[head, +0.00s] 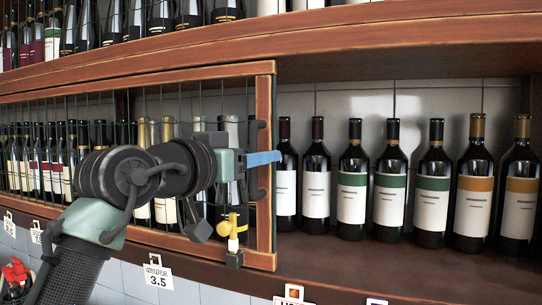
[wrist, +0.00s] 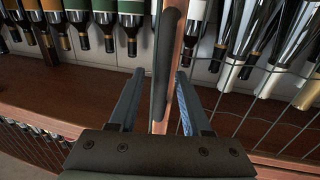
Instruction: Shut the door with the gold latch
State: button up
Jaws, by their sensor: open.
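The door (head: 264,95) is a wooden frame with dark wire mesh over the left part of the shelf. The shelf opening to its right is uncovered. A gold latch (head: 232,226) shows near the door's lower right corner. A black upright handle (head: 262,185) is on the door's right stile, partly hidden by my gripper. My gripper (head: 262,158) is open at handle height. In the wrist view, the handle (wrist: 168,50) and the wooden stile (wrist: 180,85) lie between the two spread fingers (wrist: 160,80); I cannot tell whether either finger touches them.
Several wine bottles (head: 353,190) stand in the uncovered part, set back from the shelf's front edge (head: 350,283). More bottles stand behind the mesh and on the shelf above. Price tags (head: 158,275) hang along the lower front edge.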

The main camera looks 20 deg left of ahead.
jog(key=shift+s+a+r, duration=0.1)
jog(key=shift+s+r, duration=0.05)
jog(key=shift+s, duration=0.05)
grip_shut()
dwell(1.4)
